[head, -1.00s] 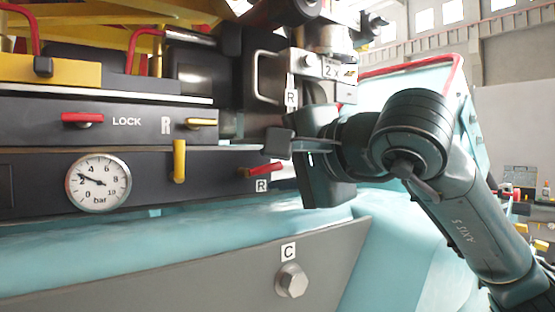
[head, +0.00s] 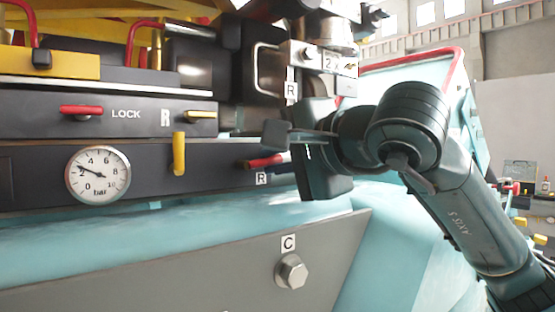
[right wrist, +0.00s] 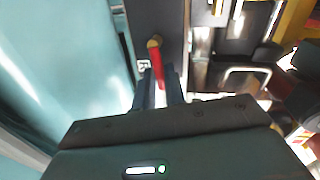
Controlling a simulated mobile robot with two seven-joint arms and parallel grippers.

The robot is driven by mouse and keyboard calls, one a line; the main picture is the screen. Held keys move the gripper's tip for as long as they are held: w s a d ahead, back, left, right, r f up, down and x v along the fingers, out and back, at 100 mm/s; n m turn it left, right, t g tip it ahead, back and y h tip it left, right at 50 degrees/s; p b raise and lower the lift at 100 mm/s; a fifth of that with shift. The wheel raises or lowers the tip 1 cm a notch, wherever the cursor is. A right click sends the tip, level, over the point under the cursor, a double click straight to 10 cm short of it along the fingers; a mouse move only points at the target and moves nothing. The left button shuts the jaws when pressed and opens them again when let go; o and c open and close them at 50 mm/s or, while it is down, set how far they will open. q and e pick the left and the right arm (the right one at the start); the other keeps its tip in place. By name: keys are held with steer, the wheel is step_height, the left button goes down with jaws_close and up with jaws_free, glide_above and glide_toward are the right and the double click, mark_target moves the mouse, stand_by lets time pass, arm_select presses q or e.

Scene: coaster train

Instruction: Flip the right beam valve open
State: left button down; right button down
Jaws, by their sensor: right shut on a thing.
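The right beam valve is a short red lever (head: 266,161) above a small R label on the dark beam. It lies nearly level, rising slightly to the right. My right gripper (head: 282,146) comes in from the right and its fingers are at the lever's right end. In the right wrist view the red lever (right wrist: 157,66) runs down from its brassy pivot into the space between my fingers (right wrist: 163,88), which are shut on it. The lever's free end is partly hidden by the fingers. My left gripper is not in view.
A pressure gauge (head: 98,174) and a hanging yellow lever (head: 179,153) sit left on the beam. A metal loop handle (head: 267,73) is above my gripper. A grey plate with a bolt (head: 291,272) lies below.

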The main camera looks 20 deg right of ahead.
steer(key=shift+f+m+b, duration=0.3)
steer(key=shift+f+b, duration=0.05)
steer(key=shift+b, duration=0.6)
steer(key=shift+m+y, duration=0.3)
steer(key=shift+m, duration=0.1)
steer(key=shift+r, duration=0.1)
steer(key=c, duration=1.5)
jaws_free()
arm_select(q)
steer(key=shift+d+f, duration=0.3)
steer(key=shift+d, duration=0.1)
arm_select(e)
steer(key=shift+d, duration=0.1)
steer(key=shift+s, duration=0.25)
arm_select(q)
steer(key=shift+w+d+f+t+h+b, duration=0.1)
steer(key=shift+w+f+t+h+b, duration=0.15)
steer(key=shift+b, duration=0.35)
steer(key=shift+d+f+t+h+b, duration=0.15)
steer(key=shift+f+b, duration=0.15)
steer(key=shift+b, duration=0.3)
arm_select(e)
steer(key=v, duration=1.2)
steer(key=shift+s+d+r, duration=0.15)
steer(key=shift+s+r, duration=0.1)
steer(key=shift+s, duration=0.05)
